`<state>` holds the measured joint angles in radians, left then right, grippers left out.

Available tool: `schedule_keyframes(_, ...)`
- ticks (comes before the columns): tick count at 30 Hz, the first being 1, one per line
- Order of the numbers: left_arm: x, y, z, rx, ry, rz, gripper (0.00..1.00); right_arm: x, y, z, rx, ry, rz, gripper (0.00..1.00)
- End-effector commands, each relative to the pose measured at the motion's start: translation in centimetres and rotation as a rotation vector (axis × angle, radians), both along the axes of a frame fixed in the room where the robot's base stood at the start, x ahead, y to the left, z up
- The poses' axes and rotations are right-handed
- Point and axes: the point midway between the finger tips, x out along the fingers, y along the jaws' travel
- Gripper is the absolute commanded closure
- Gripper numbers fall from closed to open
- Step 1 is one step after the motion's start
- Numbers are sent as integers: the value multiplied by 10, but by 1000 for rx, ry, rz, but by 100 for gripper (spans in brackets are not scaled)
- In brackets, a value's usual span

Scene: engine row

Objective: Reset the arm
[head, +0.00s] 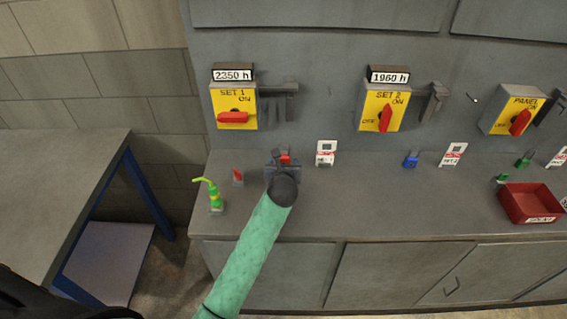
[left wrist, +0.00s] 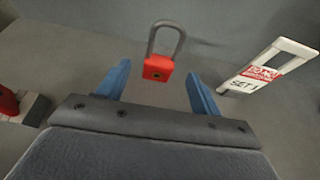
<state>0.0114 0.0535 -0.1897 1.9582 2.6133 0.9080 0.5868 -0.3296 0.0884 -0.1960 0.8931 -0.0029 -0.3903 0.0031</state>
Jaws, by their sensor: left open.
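My left gripper (head: 283,166) is open over the grey counter (head: 330,205), at the end of my green arm. In the left wrist view its two blue fingers (left wrist: 158,80) stand apart. A red padlock (left wrist: 158,68) with a grey shackle shows between and just beyond the fingertips, and they do not appear to grip it. In the head view the padlock (head: 285,158) is partly hidden by the gripper. My right gripper is not in view.
A white SET 1 tag (head: 326,153) stands right of the gripper. A red piece (head: 238,176) and a green-yellow bottle (head: 214,194) are to its left. Yellow switch panels (head: 234,107) with red handles line the wall behind. A red tray (head: 530,203) is far right. The middle counter front is clear.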

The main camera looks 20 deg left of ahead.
Motion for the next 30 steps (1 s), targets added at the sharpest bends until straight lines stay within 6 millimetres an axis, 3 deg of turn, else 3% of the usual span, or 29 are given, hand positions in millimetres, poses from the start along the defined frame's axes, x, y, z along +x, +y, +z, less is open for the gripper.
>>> schedule_keyframes(20,-6,1,7,29,-23,-5,35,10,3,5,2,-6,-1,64)
schedule_keyframes(25,-17,8,38,223,-167,-42,35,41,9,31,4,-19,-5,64)
schedule_keyframes(30,-43,0,86,556,-364,-132,35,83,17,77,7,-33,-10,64)
